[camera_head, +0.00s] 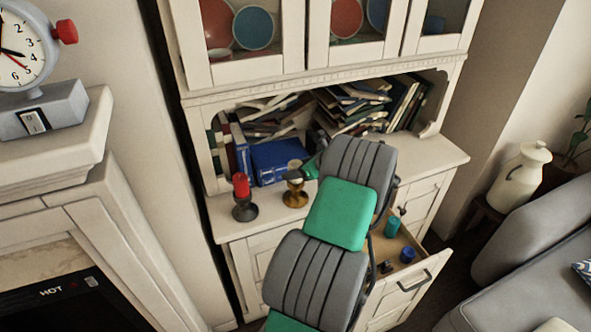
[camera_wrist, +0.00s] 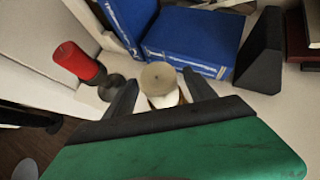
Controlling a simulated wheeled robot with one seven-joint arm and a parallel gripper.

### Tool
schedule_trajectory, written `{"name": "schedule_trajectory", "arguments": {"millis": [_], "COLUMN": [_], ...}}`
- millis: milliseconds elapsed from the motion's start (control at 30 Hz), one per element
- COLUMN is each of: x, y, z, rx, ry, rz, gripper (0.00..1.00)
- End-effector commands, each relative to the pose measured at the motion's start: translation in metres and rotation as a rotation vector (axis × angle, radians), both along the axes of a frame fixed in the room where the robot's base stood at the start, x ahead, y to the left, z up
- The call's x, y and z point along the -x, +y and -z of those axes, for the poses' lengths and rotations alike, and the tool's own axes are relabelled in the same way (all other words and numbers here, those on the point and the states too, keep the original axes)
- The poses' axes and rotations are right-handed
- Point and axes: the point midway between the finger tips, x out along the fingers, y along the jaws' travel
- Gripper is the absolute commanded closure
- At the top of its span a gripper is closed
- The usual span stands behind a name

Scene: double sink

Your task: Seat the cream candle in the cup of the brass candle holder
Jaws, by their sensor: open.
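The cream candle (camera_wrist: 158,75) stands upright at the brass candle holder (camera_head: 295,198), its round top facing the wrist camera. In the head view the candle (camera_head: 294,164) shows just above the holder's cup, in line with it. My gripper (camera_wrist: 161,92) is open, with one dark finger on each side of the candle. In the head view my gripper (camera_head: 298,174) is at the holder's top and partly hides the cup and the candle's lower end. I cannot tell how deep the candle sits in the cup.
A red candle (camera_head: 242,185) in a dark holder (camera_head: 245,209) stands to the left. A blue binder (camera_head: 276,160) lies behind, with piled books (camera_head: 355,105) beyond. A black bookend (camera_wrist: 262,55) stands to the right. Below, an open drawer (camera_head: 408,270) holds small items.

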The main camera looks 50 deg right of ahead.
Motion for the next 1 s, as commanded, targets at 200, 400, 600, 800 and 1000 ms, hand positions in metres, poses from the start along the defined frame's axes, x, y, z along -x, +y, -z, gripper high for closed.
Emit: {"name": "schedule_trajectory", "arguments": {"millis": [200, 400, 600, 800, 1000], "x": [0.014, 0.055, 0.087, 0.093, 0.022], "y": [-0.001, -0.001, 0.000, 0.003, 0.069], "z": [-0.012, -0.043, -0.068, -0.076, -0.091], "rx": [0.003, 0.005, 0.001, 0.004, 0.263], "ry": [-0.002, -0.001, -0.001, 0.001, 0.105], "rz": [0.003, 0.004, 0.003, -0.007, -0.326], "gripper": [0.36, 0.36, 0.36, 0.36, 0.36]}}
